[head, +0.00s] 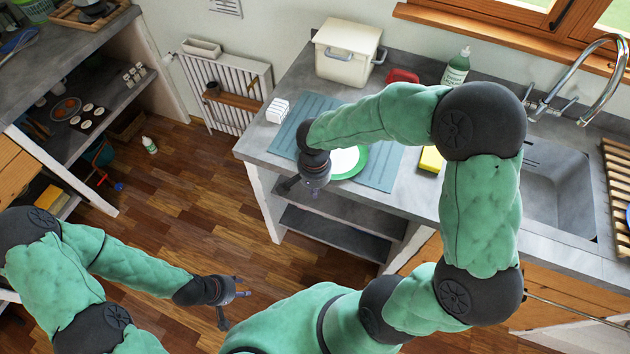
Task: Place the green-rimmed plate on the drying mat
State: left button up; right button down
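The green-rimmed plate (347,161) is white inside and lies flat, as far as I can see, on the blue-grey drying mat (380,172), close to its front edge. My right arm and gripper hide its left and upper parts. My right gripper (302,191) is at the plate's left side, above the counter's front edge, pointing down. Its fingers look spread with nothing between them; I cannot tell whether it touches the rim. My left gripper (235,307) is open and empty over the wooden floor, well away from the counter.
The sink (560,190) and a wooden rack (617,175) are at the right.

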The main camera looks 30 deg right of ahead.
jog(key=shift+w+d+f, duration=0.45)
jog(key=shift+w+d, duration=0.2)
jog(key=shift+d, duration=0.15)
jog(key=shift+w+d+f, duration=0.45)
jog(key=shift+w+d, duration=0.2)
jog(key=shift+d, duration=0.1)
jog(key=shift+w+d+b, duration=0.35)
jog(key=shift+w+d, duration=0.6)
jog(key=shift+d, duration=0.15)
